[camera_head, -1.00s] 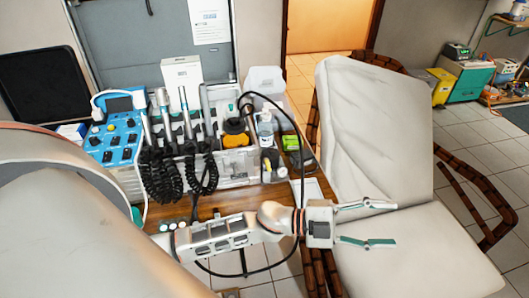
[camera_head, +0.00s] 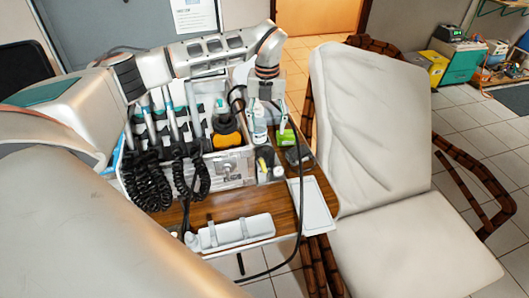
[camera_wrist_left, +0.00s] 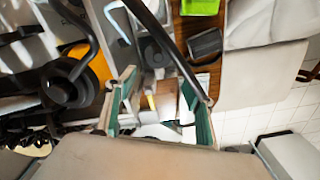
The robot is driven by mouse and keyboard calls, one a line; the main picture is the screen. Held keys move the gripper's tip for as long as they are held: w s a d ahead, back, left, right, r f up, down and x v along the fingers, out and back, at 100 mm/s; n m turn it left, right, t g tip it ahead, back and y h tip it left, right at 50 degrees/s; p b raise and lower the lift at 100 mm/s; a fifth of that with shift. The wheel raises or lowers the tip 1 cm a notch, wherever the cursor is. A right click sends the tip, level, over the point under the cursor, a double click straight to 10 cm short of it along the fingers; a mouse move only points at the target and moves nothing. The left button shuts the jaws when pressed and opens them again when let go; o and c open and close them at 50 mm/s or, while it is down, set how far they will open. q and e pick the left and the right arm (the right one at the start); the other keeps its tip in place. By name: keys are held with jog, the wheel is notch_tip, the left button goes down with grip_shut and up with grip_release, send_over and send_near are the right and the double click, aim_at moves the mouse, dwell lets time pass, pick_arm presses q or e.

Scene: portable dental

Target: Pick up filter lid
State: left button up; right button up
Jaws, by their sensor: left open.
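No part is plainly marked as the filter lid. A dark round top sits on an orange-yellow container (camera_head: 227,141) in the cart's tray; it may be the lid, but I cannot tell. The orange part also shows at the left of the left wrist view (camera_wrist_left: 97,62), beside a black round part (camera_wrist_left: 66,86). My left gripper (camera_head: 267,122) is open and points down over the tray's right part, right of the orange container. In the left wrist view my left gripper's fingers (camera_wrist_left: 158,112) are spread with nothing held between them. My right gripper is not in view.
A white bottle (camera_head: 259,128) and a green box (camera_head: 287,137) stand close to the fingers. A black hose (camera_wrist_left: 170,42) crosses the wrist view. Coiled black cords (camera_head: 150,182) hang at the tray's left. A white reclining chair (camera_head: 375,130) stands right of the cart.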

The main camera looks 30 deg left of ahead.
aim_at(266, 148)
pick_arm(q)
jog(key=f, duration=0.6)
jog(key=shift+a+f, duration=0.2)
jog(key=shift+f, duration=0.2)
jog(key=f, duration=0.5)
jog(key=shift+w+a, duration=0.15)
jog(key=shift+w, duration=0.1)
jog(key=shift+c, duration=0.4)
jog(key=c, duration=0.6)
